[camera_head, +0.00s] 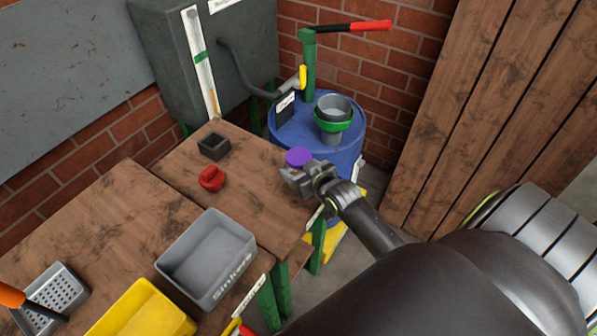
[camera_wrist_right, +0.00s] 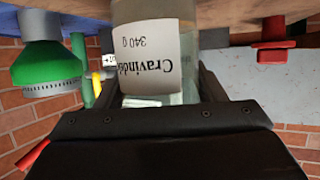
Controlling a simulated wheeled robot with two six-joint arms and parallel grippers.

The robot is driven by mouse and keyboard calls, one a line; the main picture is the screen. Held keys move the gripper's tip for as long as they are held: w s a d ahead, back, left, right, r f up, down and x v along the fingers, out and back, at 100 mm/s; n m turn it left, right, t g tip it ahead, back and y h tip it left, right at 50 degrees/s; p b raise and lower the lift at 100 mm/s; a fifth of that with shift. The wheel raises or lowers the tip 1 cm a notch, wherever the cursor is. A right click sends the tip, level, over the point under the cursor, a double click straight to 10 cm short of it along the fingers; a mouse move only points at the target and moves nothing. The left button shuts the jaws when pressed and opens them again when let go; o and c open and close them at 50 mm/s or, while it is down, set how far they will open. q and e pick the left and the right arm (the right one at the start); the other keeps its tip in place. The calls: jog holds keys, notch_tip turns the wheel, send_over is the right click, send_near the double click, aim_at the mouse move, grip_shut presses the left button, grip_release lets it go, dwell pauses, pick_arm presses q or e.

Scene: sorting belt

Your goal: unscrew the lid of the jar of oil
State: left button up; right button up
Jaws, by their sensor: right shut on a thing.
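A jar with a purple lid (camera_head: 298,156) stands near the right edge of the far wooden table. In the right wrist view the jar (camera_wrist_right: 185,95) is clear glass, upside down in the picture, with a white label reading "Cravind…" and "340 g". The word oil is not readable there. My right gripper (camera_head: 300,177) is shut on the jar's body, below the lid, with a finger on either side. The lid is on top of the jar; its threads are hidden. My left gripper is not in view.
A red object (camera_head: 211,178) and a small black box (camera_head: 214,146) sit left of the jar. A grey bin (camera_head: 243,242) and yellow bin (camera_head: 178,322) are nearer. A blue barrel (camera_head: 343,158) with a green-rimmed funnel stands behind the table. Wooden boards (camera_head: 470,90) rise at right.

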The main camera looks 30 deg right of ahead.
aim_at(298, 156)
notch_tip(298, 156, up, 9)
jog(key=shift+r, duration=0.2)
jog(key=o, duration=0.6)
jog(key=c, duration=0.9)
jog(key=shift+a, duration=0.1)
jog(key=s+a+r+n+g+y, duration=0.2)
jog(key=s+a+r+n+y, duration=0.6)
jog(key=s+a, duration=0.45)
jog(key=w+a+n+g+y, duration=0.2)
jog(key=a+n+g+y, duration=0.2)
jog(key=a, duration=0.9)
jog(key=shift+w+a+f+g, duration=0.2)
jog(key=shift+w+a+g, duration=0.2)
jog(key=shift+g, duration=0.2)
jog(key=shift+a+n, duration=0.4)
grip_shut()
jog(key=shift+a+f+g, duration=0.15)
jog(key=shift+a+g, duration=0.1)
jog(key=shift+g, duration=0.15)
